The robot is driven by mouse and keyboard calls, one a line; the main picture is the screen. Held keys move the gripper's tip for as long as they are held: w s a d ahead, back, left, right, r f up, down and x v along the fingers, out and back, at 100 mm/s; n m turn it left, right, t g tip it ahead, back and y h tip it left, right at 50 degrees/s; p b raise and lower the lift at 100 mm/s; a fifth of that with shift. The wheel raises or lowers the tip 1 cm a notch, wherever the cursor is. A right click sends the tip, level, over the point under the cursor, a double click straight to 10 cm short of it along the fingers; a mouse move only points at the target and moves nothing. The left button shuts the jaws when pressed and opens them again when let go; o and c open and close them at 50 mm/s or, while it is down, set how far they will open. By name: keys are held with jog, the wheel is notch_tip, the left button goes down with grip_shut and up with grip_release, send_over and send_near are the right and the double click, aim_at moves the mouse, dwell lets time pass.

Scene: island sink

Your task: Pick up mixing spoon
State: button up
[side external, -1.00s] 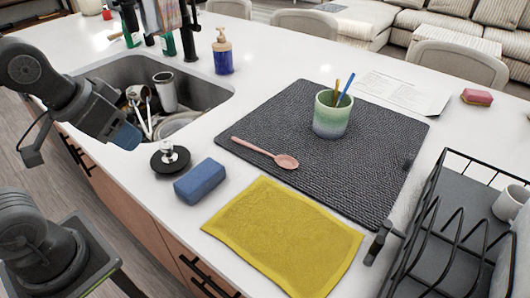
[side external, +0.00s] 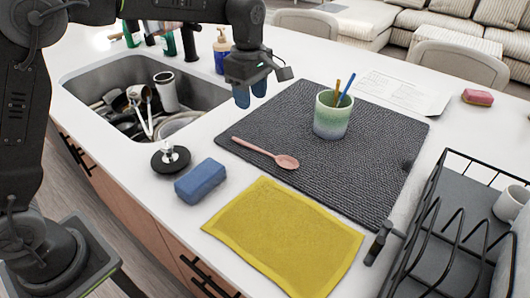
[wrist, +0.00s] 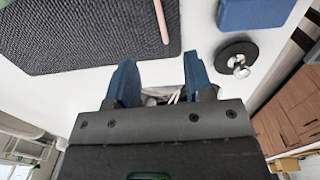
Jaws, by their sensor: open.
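The pink mixing spoon (side external: 267,153) lies flat on the dark textured mat (side external: 385,163), its bowl toward the right and its handle toward the mat's left edge. Part of its handle shows at the top of the wrist view (wrist: 162,20); the bowl is out of that view. My gripper (side external: 251,97) points down above the counter between the sink and the mat, to the upper left of the spoon and apart from it. In the wrist view its two blue fingers (wrist: 157,78) are spread, with nothing held between them.
A green cup (side external: 332,114) with utensils stands on the mat. A blue sponge (side external: 201,181), a sink stopper (side external: 170,158) and a yellow cloth (side external: 284,236) lie nearby. The sink (side external: 92,83) holds dishes at left; a black wire rack (side external: 449,215) stands at right.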

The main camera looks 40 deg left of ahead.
aim_at(255, 146)
jog(key=shift+n, duration=0.3)
jog(key=f, duration=1.4)
jog(key=shift+w+d+f, duration=0.2)
jog(key=shift+d+f, duration=0.05)
jog(key=shift+d, duration=0.05)
jog(key=shift+c, duration=0.2)
grip_shut()
